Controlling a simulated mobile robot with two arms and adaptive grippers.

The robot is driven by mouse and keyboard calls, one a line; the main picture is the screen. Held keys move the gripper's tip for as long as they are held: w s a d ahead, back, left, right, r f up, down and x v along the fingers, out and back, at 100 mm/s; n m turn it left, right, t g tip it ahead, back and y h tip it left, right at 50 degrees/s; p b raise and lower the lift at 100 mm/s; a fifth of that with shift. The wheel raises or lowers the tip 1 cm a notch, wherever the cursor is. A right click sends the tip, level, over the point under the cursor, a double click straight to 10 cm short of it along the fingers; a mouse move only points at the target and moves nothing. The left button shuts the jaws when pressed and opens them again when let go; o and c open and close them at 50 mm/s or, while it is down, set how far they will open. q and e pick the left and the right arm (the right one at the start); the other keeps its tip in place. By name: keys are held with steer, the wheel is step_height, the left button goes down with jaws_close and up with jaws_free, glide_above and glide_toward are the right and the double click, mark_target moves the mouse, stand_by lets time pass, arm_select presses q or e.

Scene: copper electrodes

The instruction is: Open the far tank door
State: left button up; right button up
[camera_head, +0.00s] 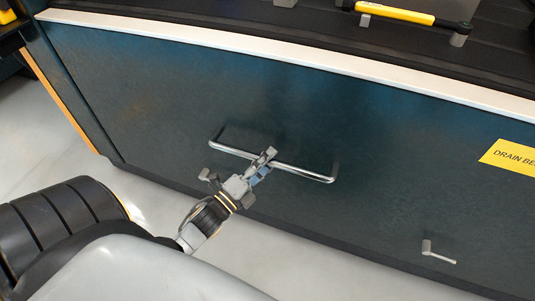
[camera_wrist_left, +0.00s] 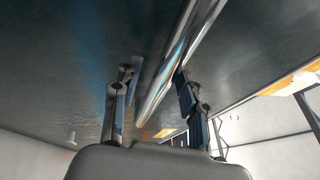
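The tank door (camera_head: 385,160) is a large dark blue-green panel in the head view; it looks closed, flush under a white edge strip. A chrome bar handle (camera_head: 315,176) is fixed across its middle. My left gripper (camera_head: 265,161) is at the middle of this handle. In the left wrist view the handle (camera_wrist_left: 178,58) runs between the two fingers of my left gripper (camera_wrist_left: 155,88). The fingers are spread, with a gap between the handle and the left finger. The handle is close to the right finger; I cannot tell whether they touch. My right gripper is not visible.
A yellow and black tool (camera_head: 400,13) lies on the dark top above the door. A yellow drain label (camera_head: 511,157) and a small grey lever (camera_head: 437,254) are on the panel's right. Pale floor (camera_head: 290,262) is clear below the panel.

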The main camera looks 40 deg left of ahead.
arm_select(q)
steer(key=v, duration=1.2)
stand_by(0.5)
